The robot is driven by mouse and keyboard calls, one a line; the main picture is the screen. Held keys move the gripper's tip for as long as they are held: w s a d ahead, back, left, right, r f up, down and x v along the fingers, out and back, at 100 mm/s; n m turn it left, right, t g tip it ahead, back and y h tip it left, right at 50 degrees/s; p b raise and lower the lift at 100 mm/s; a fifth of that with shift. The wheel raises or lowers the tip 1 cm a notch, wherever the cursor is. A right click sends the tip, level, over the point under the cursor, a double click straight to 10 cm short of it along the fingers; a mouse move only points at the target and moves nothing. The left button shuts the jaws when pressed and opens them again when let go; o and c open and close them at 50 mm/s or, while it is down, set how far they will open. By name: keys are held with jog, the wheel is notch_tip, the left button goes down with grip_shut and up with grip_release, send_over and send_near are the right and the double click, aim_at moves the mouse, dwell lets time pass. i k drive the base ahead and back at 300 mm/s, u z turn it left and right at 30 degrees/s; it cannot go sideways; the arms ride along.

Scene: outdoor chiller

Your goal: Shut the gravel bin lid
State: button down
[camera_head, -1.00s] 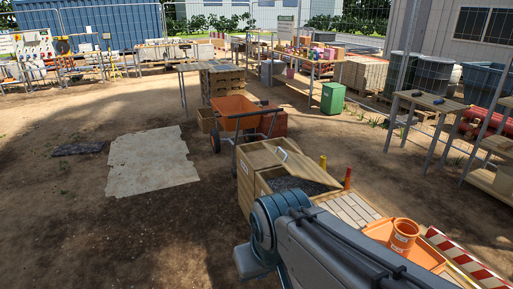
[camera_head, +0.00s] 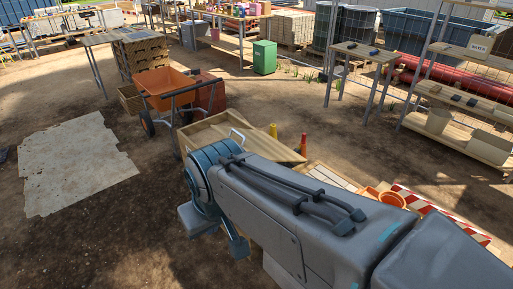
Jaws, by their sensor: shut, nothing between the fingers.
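The wooden gravel bin (camera_head: 200,136) stands on the dirt near the middle of the head view, partly behind my arm. Its wooden lid (camera_head: 272,148) appears raised and slanting, with a pale metal handle (camera_head: 238,135) at its upper left. My arm covers the bin's front and opening, so the gravel is hidden and the exact lid angle is hard to tell. My arm reaches in from the lower right, its blue-ringed joint in front of the bin. My gripper cannot be seen; whether it touches the lid is not shown.
An orange wheelbarrow (camera_head: 166,88) stands just behind the bin. Beside the bin are a yellow post (camera_head: 273,130), an orange post (camera_head: 303,144), an orange bucket (camera_head: 391,199) and a striped barrier (camera_head: 440,213). Open dirt and a pale slab (camera_head: 70,165) lie left.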

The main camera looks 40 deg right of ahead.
aim_at(259, 142)
jog(key=i, duration=1)
